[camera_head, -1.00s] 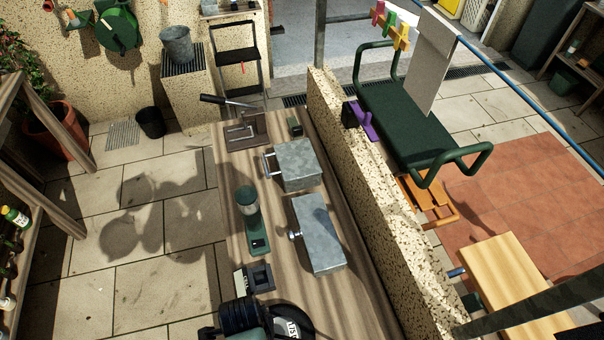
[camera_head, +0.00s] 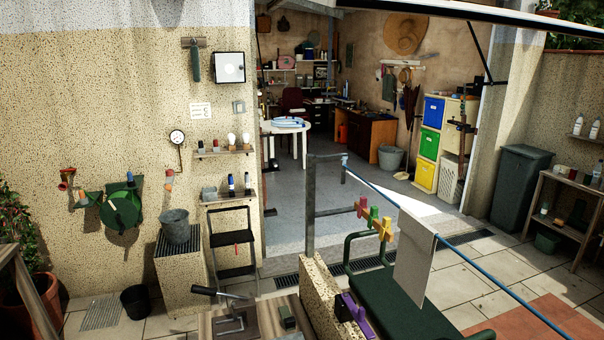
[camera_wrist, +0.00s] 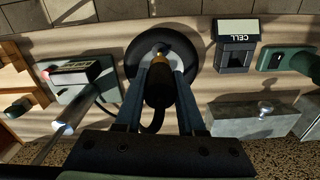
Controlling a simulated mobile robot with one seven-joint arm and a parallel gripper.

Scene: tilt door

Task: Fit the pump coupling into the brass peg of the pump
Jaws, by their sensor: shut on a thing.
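In the wrist view, my gripper (camera_wrist: 160,67) is shut on a dark coupling (camera_wrist: 158,88), with a black hose curving away below it. A brass-coloured peg (camera_wrist: 161,52) shows just beyond the coupling, between the fingertips. It lies over a black round base (camera_wrist: 136,52) on the wooden bench top. The coupling's front end and the peg overlap in the picture. I cannot tell whether the coupling is on the peg or only close to it. The head view shows neither my gripper nor the pump.
In the wrist view, a dark block with a "CELL" label (camera_wrist: 236,50) and a grey metal block (camera_wrist: 258,122) stand right of the base. A green device (camera_wrist: 72,95) is at left. The head view shows a lever tool (camera_head: 232,318) on the bench beside a speckled wall (camera_head: 318,300).

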